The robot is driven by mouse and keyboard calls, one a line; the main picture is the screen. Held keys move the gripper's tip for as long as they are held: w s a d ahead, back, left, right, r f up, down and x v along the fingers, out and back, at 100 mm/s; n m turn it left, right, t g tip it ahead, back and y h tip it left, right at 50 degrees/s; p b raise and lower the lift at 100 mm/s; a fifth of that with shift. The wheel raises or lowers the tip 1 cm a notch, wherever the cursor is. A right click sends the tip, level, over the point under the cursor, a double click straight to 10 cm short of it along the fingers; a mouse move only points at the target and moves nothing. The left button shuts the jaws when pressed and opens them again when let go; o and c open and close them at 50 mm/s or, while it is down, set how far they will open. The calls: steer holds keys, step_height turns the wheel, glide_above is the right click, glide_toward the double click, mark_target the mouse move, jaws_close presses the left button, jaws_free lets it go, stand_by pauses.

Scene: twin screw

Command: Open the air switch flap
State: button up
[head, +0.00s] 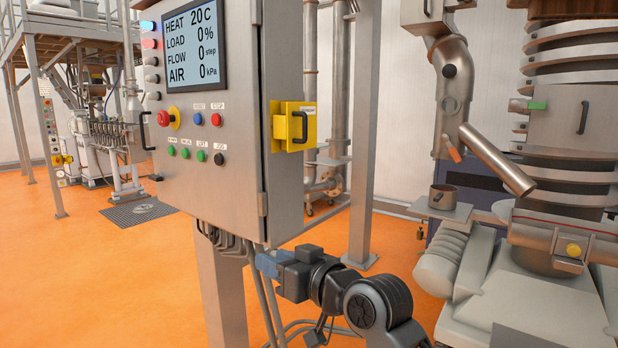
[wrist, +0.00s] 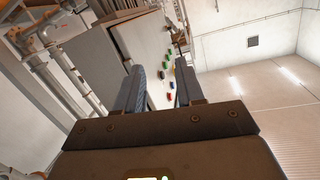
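The air switch flap looks to be the yellow box cover (head: 294,126) with a black handle (head: 300,127), on the right side of the grey control cabinet (head: 240,190). It appears closed. My gripper (head: 268,264) is low in the head view, below the cabinet's lower right edge and well below the yellow flap. In the wrist view my gripper (wrist: 158,90) has its two fingers apart with nothing between them. The cabinet front (wrist: 148,45) with its coloured buttons shows beyond the fingers, tilted. I cannot make out the yellow flap in the wrist view.
The cabinet's screen (head: 190,47) reads AIR 0 kPa. A grey upright post (head: 362,150) stands right of the flap. Cables (head: 262,300) hang under the cabinet near my gripper. A machine with a slanted pipe (head: 497,160) is at right. Orange floor is open at left.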

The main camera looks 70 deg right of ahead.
steer(key=d+r, duration=0.8)
steer(key=r, duration=0.2)
steer(key=n+t+h+b, duration=0.1)
glide_toward(310, 119)
steer(key=a, duration=0.6)
steer(key=p+x, duration=0.1)
steer(key=x, duration=0.5)
steer(key=shift+w+d+r, duration=0.1)
steer(key=shift+w+d, duration=0.1)
steer(key=shift+w, duration=0.05)
jaws_close()
